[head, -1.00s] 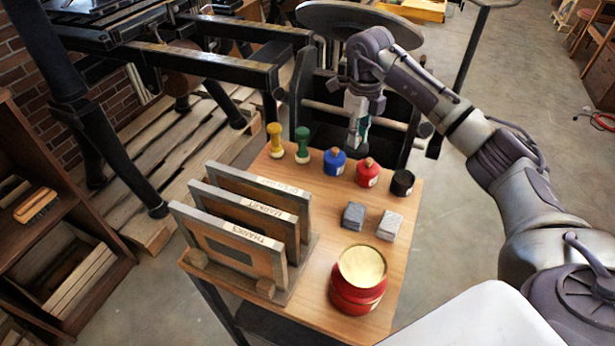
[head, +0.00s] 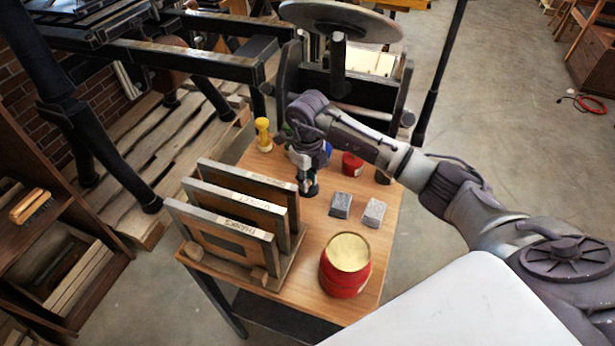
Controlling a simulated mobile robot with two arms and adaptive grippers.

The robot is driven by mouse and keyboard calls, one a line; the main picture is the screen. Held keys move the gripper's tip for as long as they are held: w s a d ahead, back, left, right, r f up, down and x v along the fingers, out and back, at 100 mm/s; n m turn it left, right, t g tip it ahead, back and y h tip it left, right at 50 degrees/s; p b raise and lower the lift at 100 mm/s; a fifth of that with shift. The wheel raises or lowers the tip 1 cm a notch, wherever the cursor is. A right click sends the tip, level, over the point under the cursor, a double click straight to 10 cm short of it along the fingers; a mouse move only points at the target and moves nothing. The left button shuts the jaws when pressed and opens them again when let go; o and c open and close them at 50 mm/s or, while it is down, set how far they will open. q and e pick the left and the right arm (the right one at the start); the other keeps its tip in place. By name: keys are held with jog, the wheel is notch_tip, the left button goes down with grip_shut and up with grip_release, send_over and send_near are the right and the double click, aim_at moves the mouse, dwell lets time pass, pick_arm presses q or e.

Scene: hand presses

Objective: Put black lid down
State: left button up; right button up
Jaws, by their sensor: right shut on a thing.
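My right gripper (head: 306,180) points down over the wooden table top (head: 335,230), just right of the upright framed blocks. It is shut on a small dark thing, which I take to be the black lid (head: 309,191); the fingers hide most of it. The lid is low, close to the table, but I cannot tell whether it touches. The black pot (head: 383,177) is mostly hidden behind my right arm. My left gripper is not in view.
Two grey blocks (head: 340,205) (head: 374,212) lie right of the gripper. A red tin (head: 345,277) stands in front. The framed blocks (head: 228,235) stand left. Bare table lies between gripper and tin.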

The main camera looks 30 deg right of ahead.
jog(key=shift+f, duration=0.25)
jog(key=o, duration=0.8)
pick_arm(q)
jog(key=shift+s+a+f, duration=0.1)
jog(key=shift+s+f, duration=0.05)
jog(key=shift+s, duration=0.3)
pick_arm(e)
jog(key=shift+o, duration=0.2)
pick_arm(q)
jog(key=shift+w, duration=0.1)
pick_arm(e)
jog(key=shift+r, duration=0.35)
pick_arm(q)
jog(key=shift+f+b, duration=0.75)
jog(key=shift+b, duration=0.15)
pick_arm(e)
notch_tip(320, 180, up, 12)
jog(key=shift+f, duration=0.15)
